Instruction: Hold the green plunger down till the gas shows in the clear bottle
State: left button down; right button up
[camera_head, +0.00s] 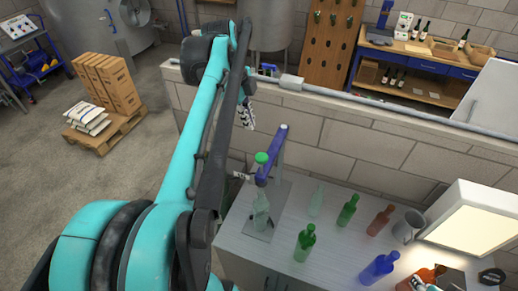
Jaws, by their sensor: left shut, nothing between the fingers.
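The green plunger (261,157) sits at the top of a pale fitting on the blue-violet arm of a stand (281,139). A clear bottle (261,212) stands upright below it on a grey base plate. My left gripper (248,126) is shut and empty. It appears just above and left of the plunger in the picture, with a visible gap between them. The bottle's contents are too small to make out, and no gas can be told in it. My left arm hides the area left of the stand.
On the counter (289,256) stand a pale green bottle (317,202), a green bottle (348,210), another green bottle (305,242), a brown bottle (381,220), a blue bottle (379,268) and a grey mug (408,226). A lit lamp box (470,228) is at right. A block wall with a pipe (370,117) runs behind.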

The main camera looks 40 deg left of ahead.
aim_at(260, 156)
pick_arm(q)
jog(key=p+x, duration=0.1)
jog(key=x, duration=1.3)
jog(key=shift+s+a, duration=0.1)
jog(key=shift+f, duration=0.1)
jog(key=b+x, duration=0.1)
jog(key=x, duration=0.1)
jog(key=s+b+x, duration=0.1)
jog(key=b+x, duration=0.3)
jog(key=shift+s+a+f, duration=0.2)
jog(key=shift+a+f, duration=0.05)
jog(key=shift+f, duration=0.05)
jog(key=shift+f+b, duration=0.3)
jog(key=shift+s+d+r, duration=0.1)
jog(key=shift+s+d, duration=0.15)
jog(key=shift+s, duration=0.25)
jog(key=shift+w+a, duration=0.1)
jog(key=shift+w, duration=0.15)
jog(key=shift+w+a+f, duration=0.1)
jog(key=shift+w+f, duration=0.1)
